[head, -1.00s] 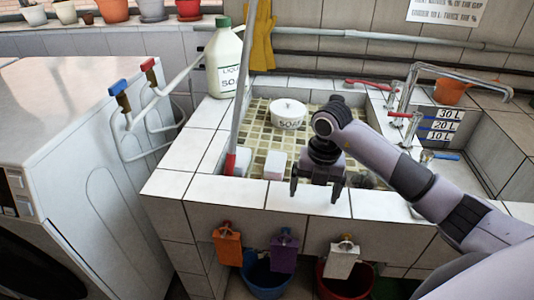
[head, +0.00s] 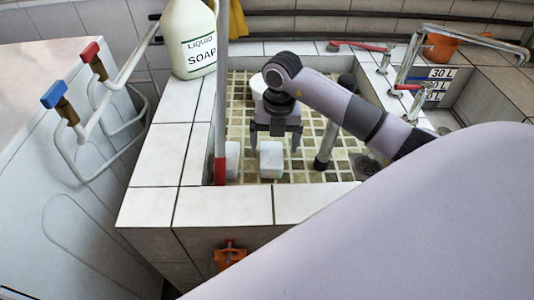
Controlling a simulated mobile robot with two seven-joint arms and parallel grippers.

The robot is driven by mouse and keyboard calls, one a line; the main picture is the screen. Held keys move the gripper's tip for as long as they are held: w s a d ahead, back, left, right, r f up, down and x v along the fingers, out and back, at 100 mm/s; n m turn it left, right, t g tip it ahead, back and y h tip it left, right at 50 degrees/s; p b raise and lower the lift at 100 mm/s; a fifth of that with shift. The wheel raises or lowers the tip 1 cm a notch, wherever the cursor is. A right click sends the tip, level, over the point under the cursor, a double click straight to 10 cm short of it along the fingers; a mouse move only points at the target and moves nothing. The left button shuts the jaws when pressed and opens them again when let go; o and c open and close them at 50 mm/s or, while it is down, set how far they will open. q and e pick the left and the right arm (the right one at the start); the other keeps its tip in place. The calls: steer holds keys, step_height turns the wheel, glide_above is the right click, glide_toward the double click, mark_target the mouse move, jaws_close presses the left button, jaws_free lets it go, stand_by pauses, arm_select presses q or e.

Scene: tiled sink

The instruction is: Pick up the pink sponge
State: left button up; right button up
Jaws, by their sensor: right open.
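No clearly pink sponge shows in the head view. A pale, nearly white block (head: 271,161) lies on the sink's tiled floor, and a similar pale block (head: 232,160) lies to its left beside a red-ended pole. I cannot tell whether either is a sponge. My right gripper (head: 275,142) points down inside the sink with its fingers apart. It is just above or behind the nearer pale block, and nothing shows between the fingers. My left gripper is out of view.
The tiled sink rim (head: 225,207) borders the basin. The red-ended pole (head: 220,130) leans at its left. A soap jug (head: 190,45) stands behind left. A white tub (head: 257,88) is partly hidden behind my arm. An orange sponge-like piece (head: 230,254) hangs in front.

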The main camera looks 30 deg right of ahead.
mark_target(272, 155)
steer(key=f, duration=0.5)
steer(key=shift+w+a+f, duration=0.1)
steer(key=shift+w+f, duration=0.25)
steer(key=shift+w, duration=0.05)
steer(key=c, duration=1)
